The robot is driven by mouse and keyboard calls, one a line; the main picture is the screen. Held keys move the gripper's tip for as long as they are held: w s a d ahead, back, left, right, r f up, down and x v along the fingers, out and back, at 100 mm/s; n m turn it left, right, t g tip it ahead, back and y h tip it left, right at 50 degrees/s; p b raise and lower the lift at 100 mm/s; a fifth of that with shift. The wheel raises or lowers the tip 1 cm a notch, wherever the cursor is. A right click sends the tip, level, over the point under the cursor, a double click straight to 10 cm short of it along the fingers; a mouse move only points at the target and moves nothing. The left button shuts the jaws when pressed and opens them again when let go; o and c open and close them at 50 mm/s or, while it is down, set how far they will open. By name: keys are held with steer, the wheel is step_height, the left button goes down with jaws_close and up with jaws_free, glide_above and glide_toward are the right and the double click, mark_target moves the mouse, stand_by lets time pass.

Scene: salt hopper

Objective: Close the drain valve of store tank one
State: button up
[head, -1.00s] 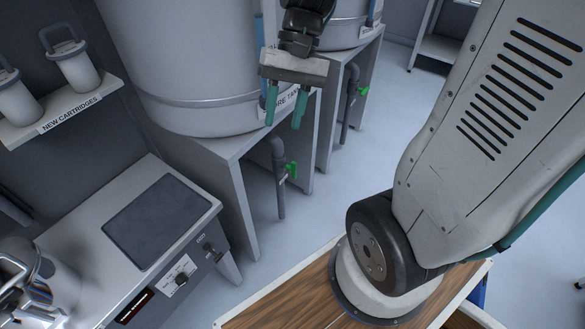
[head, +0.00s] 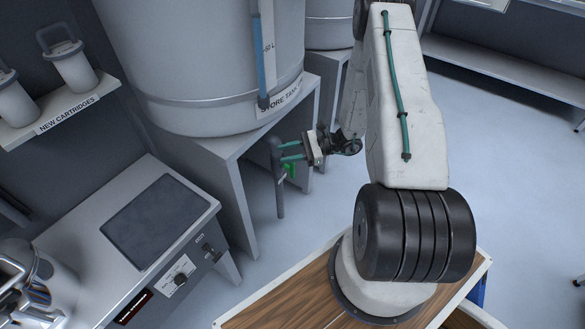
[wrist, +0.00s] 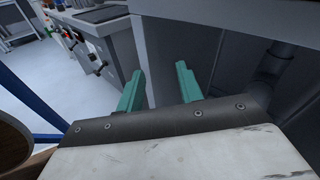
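The large pale store tank (head: 205,60), labelled "STORE TAN…", stands on a grey stand; its number cannot be read. Its grey drain pipe (head: 279,190) bends down below it and carries a green valve handle (head: 289,171). My gripper (head: 282,150) is open, its teal fingers pointing left at the upper pipe, just above the handle. Whether they touch the pipe cannot be told. In the wrist view the two fingers (wrist: 160,85) are apart with nothing between them, and a grey pipe elbow (wrist: 272,68) shows to their right. The green handle is not visible there.
The stand (head: 232,190) is beside the pipe. A second tank (head: 330,28) stands behind. A bench (head: 150,220) with a dark plate and knobs is at left, below a cartridge shelf (head: 75,110). Open floor (head: 500,170) lies to the right.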

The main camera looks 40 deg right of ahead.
steer(key=w+d+f+m+t+h, duration=0.2)
steer(key=d+f+m+t+h, duration=0.25)
steer(key=f, duration=0.45)
steer(key=m+t+h, duration=0.5)
steer(key=m+t, duration=0.1)
glide_toward(292, 167)
steer(key=w, duration=0.3)
steer(key=shift+g+y, duration=0.25)
steer(key=x, duration=0.5)
steer(key=f+x, duration=0.1)
steer(key=x, duration=0.1)
steer(key=shift+w, duration=0.25)
jaws_close()
